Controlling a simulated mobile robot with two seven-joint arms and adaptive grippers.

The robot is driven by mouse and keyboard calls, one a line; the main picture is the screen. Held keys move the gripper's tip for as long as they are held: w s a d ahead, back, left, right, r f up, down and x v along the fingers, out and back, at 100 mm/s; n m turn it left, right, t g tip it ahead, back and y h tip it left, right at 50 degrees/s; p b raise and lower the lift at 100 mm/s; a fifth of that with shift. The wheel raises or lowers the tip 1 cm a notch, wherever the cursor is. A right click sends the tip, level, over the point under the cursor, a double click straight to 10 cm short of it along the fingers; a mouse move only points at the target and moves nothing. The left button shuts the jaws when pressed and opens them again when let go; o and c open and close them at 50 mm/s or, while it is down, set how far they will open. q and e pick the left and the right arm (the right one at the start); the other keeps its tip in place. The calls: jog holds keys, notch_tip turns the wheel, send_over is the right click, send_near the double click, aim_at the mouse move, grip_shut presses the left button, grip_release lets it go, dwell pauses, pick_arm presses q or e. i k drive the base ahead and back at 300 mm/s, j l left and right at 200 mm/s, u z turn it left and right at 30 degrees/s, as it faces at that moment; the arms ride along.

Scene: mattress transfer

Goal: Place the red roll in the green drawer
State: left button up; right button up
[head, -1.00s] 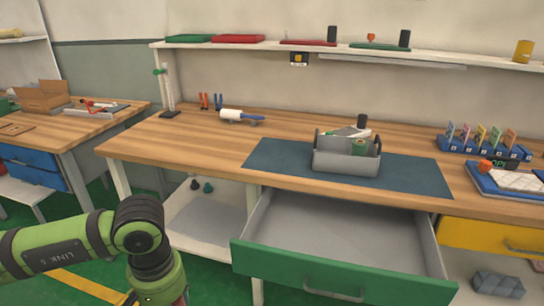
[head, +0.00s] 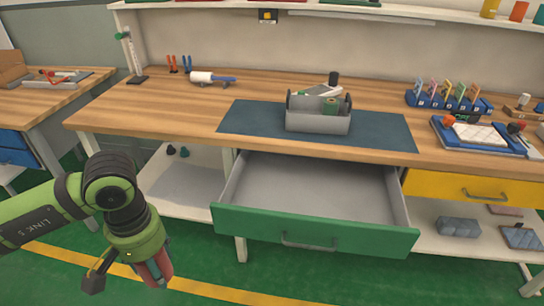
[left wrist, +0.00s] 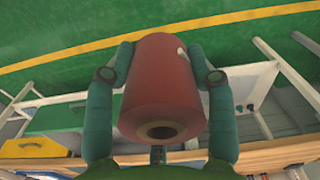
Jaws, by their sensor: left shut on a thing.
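The red roll (left wrist: 162,88) is between the two fingers of my left gripper (left wrist: 160,80) in the left wrist view, with its hollow end toward the camera. In the head view the left gripper (head: 155,268) is at the lower left, pointing down, and the red roll (head: 152,270) shows partly below the wrist. The green drawer (head: 310,228) is pulled open under the bench, and its grey inside (head: 310,190) looks empty. The gripper is left of the drawer, apart from it, over the green floor. My right gripper is not in view.
The wooden bench (head: 165,105) carries a grey tool caddy (head: 318,122) on a dark mat (head: 240,120). A shut yellow drawer (head: 470,188) is right of the green one. A white lower shelf (head: 185,190) lies behind my left arm. The floor before the drawer is clear.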

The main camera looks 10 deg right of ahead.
aim_at(321, 199)
jog(key=i+l, duration=0.2)
jog(key=l, duration=0.15)
jog(key=i+l, duration=0.2)
jog(key=l, duration=0.2)
jog(key=i+l+u, duration=0.1)
jog(key=l, duration=0.25)
jog(key=i+l, duration=0.25)
jog(key=l, duration=0.15)
jog(key=i+l, duration=0.2)
jog(key=l, duration=0.15)
